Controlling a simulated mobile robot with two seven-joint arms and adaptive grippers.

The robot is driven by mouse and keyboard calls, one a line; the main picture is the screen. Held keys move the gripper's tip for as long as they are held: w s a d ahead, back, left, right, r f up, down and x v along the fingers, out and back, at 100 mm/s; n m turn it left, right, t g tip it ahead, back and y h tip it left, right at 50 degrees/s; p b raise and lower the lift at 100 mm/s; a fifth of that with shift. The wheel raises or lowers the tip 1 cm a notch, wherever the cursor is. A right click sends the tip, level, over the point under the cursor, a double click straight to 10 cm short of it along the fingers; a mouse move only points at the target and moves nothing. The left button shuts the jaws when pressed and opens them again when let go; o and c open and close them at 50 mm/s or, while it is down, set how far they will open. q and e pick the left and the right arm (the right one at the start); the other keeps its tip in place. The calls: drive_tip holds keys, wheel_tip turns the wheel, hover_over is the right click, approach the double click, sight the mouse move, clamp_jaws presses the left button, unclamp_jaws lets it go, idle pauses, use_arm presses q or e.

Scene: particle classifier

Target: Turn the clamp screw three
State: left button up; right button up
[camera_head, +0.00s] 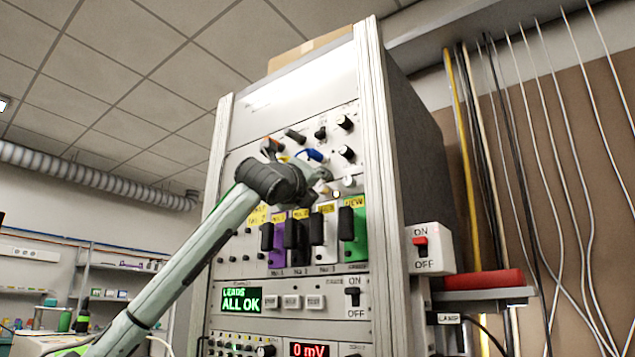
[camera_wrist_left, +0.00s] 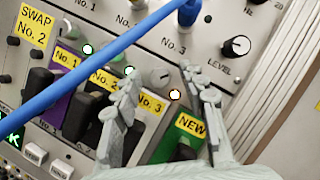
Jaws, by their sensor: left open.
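My left gripper (camera_head: 323,182) is open in front of the rack's front panel; it also shows in the left wrist view (camera_wrist_left: 158,76). A small grey slotted screw head (camera_wrist_left: 160,77) lies between its two fingertips, with a visible gap to each. It sits above the module labelled No. 3 (camera_wrist_left: 150,104) and looks like clamp screw three. I cannot make this screw out in the head view, where the gripper covers that area. A blue cable (camera_wrist_left: 95,62) crosses the wrist view on the near side of the panel. My right gripper is not in view.
A green module labelled NEW (camera_head: 355,232) is beside No. 3, and a purple module (camera_head: 278,243) is farther left. A LEVEL knob (camera_wrist_left: 236,46) is on the upper right. A green display (camera_head: 241,300) reads ALL OK. An ON/OFF switch box (camera_head: 430,248) is on the rack's right side.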

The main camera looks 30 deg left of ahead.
use_arm(q)
drive_tip(key=shift+w+r, duration=0.1)
drive_tip(key=shift+w, duration=0.15)
clamp_jaws()
idle(0.3)
